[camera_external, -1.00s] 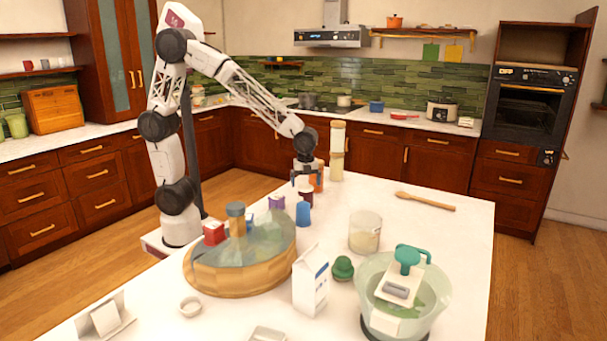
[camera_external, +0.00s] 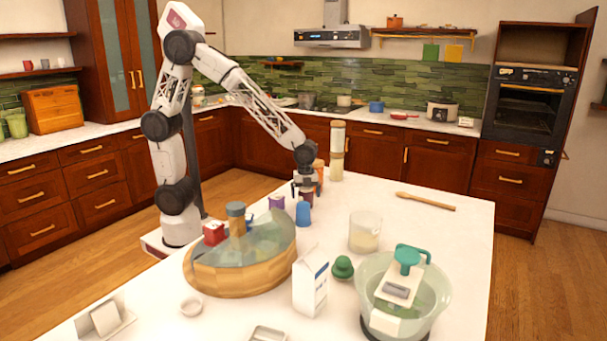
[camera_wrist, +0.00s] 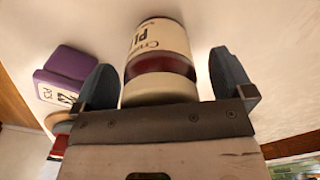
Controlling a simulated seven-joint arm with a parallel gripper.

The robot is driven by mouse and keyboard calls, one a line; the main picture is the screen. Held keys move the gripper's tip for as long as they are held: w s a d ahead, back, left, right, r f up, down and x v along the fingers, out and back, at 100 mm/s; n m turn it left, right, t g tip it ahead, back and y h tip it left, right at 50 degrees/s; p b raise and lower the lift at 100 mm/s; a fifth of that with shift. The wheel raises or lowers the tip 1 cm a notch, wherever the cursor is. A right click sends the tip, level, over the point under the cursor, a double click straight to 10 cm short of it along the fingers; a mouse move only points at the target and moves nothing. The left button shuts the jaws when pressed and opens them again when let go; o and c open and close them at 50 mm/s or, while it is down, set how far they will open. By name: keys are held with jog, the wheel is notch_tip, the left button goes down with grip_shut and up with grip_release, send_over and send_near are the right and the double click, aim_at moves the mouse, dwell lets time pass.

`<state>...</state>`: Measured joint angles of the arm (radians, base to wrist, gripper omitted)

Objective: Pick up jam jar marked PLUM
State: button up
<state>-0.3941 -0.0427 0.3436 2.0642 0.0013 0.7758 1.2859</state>
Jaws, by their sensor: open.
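The jam jar (camera_wrist: 160,60) is between my gripper's two fingers in the wrist view. It has a dark red body, a pale lid and a cream label on which the letters "PL" can be read; the rest of the word is out of sight. My gripper (camera_wrist: 165,85) is open, one finger on each side of the jar, with a gap visible on the right; contact on the left is hard to judge. In the external view my gripper (camera_external: 306,186) is low over the counter at the jar, which is mostly hidden by the fingers.
A purple box (camera_wrist: 78,72) lies left of the left finger. A blue cup (camera_external: 303,213) stands just in front of my gripper. An orange container (camera_external: 319,170) and a tall jar (camera_external: 337,152) stand behind.

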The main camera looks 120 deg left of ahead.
jog(key=shift+c, duration=0.5)
jog(key=c, duration=1.3)
jog(key=shift+o, duration=0.2)
jog(key=shift+r, duration=0.1)
jog(key=shift+r, duration=4.95)
